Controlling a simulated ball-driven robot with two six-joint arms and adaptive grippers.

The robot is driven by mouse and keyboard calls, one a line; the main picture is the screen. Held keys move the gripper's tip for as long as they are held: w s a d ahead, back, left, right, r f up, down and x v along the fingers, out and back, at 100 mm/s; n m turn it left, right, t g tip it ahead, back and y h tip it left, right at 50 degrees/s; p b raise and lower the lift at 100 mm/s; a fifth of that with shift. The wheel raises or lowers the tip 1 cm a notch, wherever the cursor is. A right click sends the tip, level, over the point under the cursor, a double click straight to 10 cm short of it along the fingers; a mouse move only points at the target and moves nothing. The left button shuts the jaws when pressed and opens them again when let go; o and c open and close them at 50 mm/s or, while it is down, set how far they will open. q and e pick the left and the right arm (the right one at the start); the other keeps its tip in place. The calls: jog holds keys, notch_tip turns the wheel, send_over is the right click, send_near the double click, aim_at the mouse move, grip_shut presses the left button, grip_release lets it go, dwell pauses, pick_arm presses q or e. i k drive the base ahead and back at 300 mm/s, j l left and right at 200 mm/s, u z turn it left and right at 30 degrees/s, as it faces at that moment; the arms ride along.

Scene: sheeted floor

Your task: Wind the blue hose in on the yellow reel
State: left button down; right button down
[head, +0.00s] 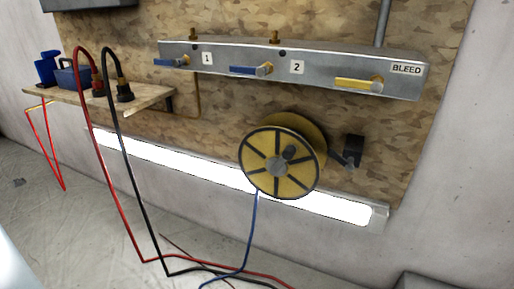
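A yellow reel (263,175) with dark spokes is mounted on the wooden wall board. A dark knob (290,153) sticks out from its face, a little right of the grey hub. A blue hose (251,232) hangs from the bottom of the reel down to the floor, where it curves left and leaves the picture at the bottom edge. Little or no blue shows wound on the reel from this side. Neither of my grippers is in the head view.
A grey manifold (310,72) with blue and yellow levers juts out above the reel. Red (124,215) and black (142,210) hoses loop from a small shelf (150,97) to the floor, crossing near the blue hose. A bright light strip (180,165) runs behind the reel.

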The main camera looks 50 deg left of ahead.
aim_at(284, 158)
jog(key=u, duration=1.3)
